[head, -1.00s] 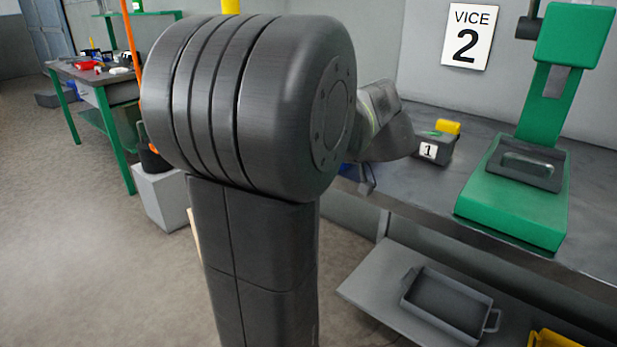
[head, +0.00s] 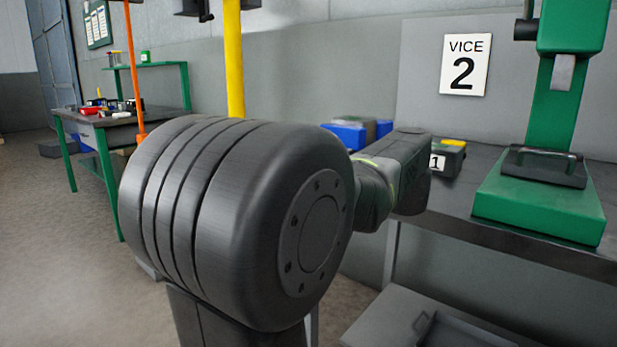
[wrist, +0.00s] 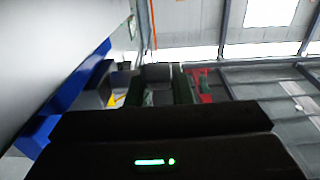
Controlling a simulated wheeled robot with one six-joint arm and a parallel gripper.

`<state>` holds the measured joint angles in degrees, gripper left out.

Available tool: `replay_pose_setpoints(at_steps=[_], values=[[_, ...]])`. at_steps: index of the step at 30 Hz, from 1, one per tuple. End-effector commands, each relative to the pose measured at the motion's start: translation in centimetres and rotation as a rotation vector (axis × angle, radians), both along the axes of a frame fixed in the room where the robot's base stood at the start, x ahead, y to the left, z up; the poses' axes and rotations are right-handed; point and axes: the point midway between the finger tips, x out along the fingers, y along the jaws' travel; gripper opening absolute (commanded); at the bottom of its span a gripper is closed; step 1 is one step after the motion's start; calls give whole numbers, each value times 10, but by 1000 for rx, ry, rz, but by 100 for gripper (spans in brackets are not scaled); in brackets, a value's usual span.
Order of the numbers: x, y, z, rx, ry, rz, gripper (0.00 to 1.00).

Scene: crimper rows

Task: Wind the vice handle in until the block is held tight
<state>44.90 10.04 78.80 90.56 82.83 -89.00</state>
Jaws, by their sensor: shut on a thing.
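The blue vice (head: 347,136) stands on the bench behind my arm in the head view, with a grey block (head: 368,129) apparently between its blue parts. My arm hides its lower part and its handle in that view. Blue parts of the vice also show at the left of the wrist view (wrist: 78,90). My gripper (wrist: 157,88) shows there as a dark body with a green light, shut on a grey thing between its fingers, apparently the vice handle. The handle's shape and angle are too dark to tell, as is whether the jaws touch the block.
A green press (head: 540,190) stands on the bench at right, beside a dark box marked 1 (head: 447,160). A VICE 2 sign (head: 465,65) hangs behind. A yellow post (head: 234,60) and an orange pole (head: 133,70) rise behind my arm. Open floor lies at left.

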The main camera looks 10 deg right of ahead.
Motion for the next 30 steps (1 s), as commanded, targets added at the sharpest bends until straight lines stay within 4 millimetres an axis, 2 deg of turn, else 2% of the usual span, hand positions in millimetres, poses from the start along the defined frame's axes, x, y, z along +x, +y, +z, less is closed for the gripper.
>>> replay_pose_setpoints(at_steps=[16, 17, 20, 30], values=[[0, 0, -1, 12, -12, 1, 0], [0, 0, -1, 12, -12, 1, 22], [0, 0, -1, 13, -13, 1, 42], [-2, -2, -1, 13, -13, 0, 42]])
